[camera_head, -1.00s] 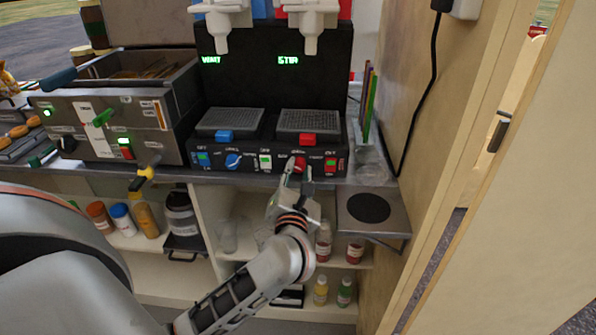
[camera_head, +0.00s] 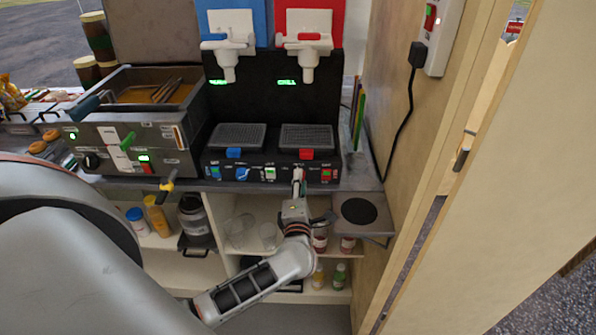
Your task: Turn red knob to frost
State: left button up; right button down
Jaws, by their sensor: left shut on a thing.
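The slush machine's black control panel (camera_head: 256,176) is at the counter's front edge. My left gripper (camera_head: 298,180) reaches up to the panel from below and is shut on the red knob, between the white switch (camera_head: 270,173) and the red-lit switch (camera_head: 326,175). The fingers mostly hide the knob, and its pointer cannot be read. The green display text above the right tray (camera_head: 287,81) seems to read CHILL. The blue knob (camera_head: 242,174) is to the left. My right gripper is not in view.
A fryer (camera_head: 130,135) with its own knobs stands to the left. A yellow-handled tap (camera_head: 167,184) juts from the counter's front. A small shelf with a black disc (camera_head: 360,211) is right of my gripper. Bottles and jars fill the shelves below.

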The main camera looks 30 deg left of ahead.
pick_arm(q)
jog(key=shift+f+m+p, duration=0.15)
jog(key=shift+m+p, duration=0.45)
jog(key=shift+m, duration=3.05)
jog(key=shift+f+m+p, duration=0.1)
jog(key=shift+m+p, duration=0.5)
jog(key=shift+m, duration=3.05)
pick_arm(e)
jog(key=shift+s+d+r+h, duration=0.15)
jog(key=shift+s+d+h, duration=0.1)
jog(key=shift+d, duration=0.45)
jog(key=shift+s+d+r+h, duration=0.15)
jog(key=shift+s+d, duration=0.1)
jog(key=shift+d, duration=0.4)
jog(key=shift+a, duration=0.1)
pick_arm(q)
jog(key=o, duration=1.1)
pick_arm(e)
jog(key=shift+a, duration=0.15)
